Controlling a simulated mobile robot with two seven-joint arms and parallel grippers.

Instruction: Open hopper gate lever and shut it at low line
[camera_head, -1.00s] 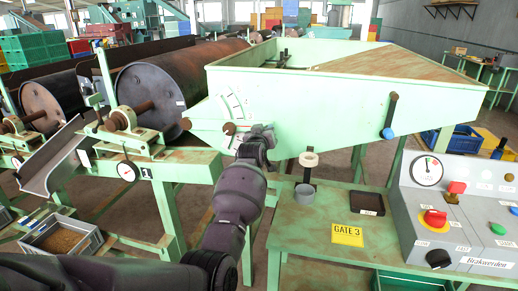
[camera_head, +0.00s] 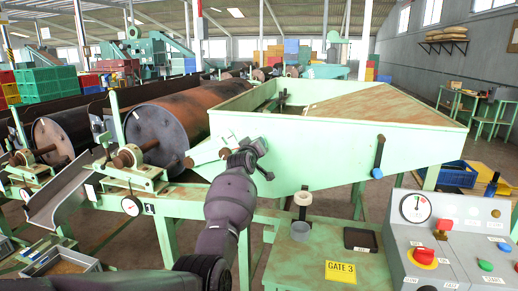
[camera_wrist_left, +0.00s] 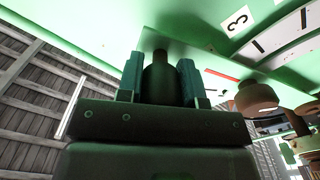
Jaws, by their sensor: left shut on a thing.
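The green hopper (camera_head: 310,155) fills the middle of the head view. My left gripper (camera_head: 245,157) is at the left part of its front wall, covering the lever and most of the scale there. In the left wrist view, the gripper's teal fingers (camera_wrist_left: 160,85) are shut on a dark, round lever handle (camera_wrist_left: 160,72). A white scale band (camera_wrist_left: 285,32) with dark marks and a red line (camera_wrist_left: 222,75) show beside it on the green wall. The low line cannot be made out. My right gripper is not in view.
The control box (camera_head: 450,240) and yellow GATE 3 sign (camera_head: 340,271) are on the green bench at right. A rusty drum (camera_head: 165,125) lies at left.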

